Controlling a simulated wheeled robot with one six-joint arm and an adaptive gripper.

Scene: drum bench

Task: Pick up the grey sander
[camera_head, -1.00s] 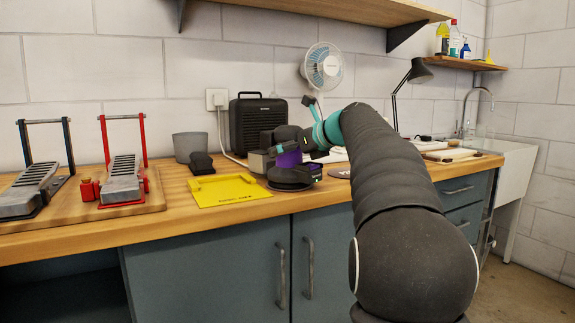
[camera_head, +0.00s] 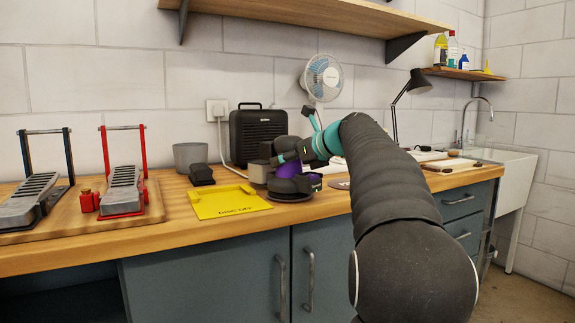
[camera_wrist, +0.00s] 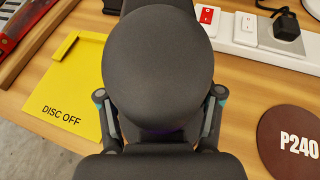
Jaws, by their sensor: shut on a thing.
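The grey sander (camera_head: 290,188) is dark, with a purple band and a round base, on the bench right of the yellow tray. Its rounded dark top (camera_wrist: 158,65) fills the middle of the wrist view. My gripper (camera_head: 285,160) is at the sander from above. In the wrist view my gripper (camera_wrist: 160,108) has one finger on each side of the sander and is shut on it. The sander's underside is hidden, so I cannot tell whether it touches the bench.
The yellow "DISC OFF" tray (camera_head: 228,201) is just left. A brown P240 disc (camera_wrist: 290,142) lies at right.

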